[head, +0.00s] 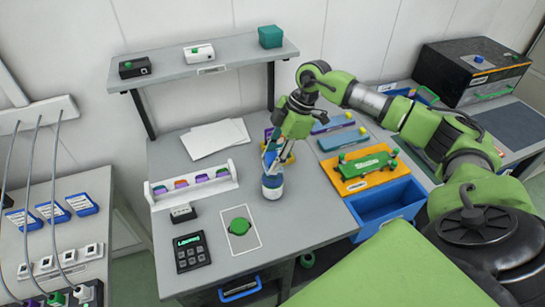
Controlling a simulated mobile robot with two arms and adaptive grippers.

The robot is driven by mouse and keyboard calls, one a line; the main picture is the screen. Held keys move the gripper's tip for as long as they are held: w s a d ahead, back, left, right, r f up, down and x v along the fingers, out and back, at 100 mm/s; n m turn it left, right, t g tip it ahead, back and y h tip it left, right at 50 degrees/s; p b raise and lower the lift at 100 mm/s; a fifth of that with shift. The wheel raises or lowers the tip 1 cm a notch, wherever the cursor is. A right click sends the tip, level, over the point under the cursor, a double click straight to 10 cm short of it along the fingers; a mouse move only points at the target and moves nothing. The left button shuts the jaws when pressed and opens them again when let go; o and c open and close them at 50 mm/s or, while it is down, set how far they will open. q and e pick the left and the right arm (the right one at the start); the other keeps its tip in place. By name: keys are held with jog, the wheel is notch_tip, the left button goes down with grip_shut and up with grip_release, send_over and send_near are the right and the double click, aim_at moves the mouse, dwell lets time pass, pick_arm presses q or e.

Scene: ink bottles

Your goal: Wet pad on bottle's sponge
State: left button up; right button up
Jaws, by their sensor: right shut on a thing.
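A small bottle (272,187) with a blue band and a pale upper part stands upright on the grey table. My right gripper (270,157) is directly above it, pointing down. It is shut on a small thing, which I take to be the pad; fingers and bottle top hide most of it. I cannot tell whether it touches the bottle's sponge, which is hidden too. My left gripper is not in view.
A white rack (163,203) with several coloured pieces stands left of the bottle. A green round piece lies on a white card (236,245), near a black keypad (191,252). An orange tray (345,188) and blue bin (384,219) stand right. A shelf (240,62) overhangs behind.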

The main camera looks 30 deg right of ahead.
aim_at(272, 156)
jog(key=shift+r+p, duration=2.55)
jog(key=shift+r, duration=0.7)
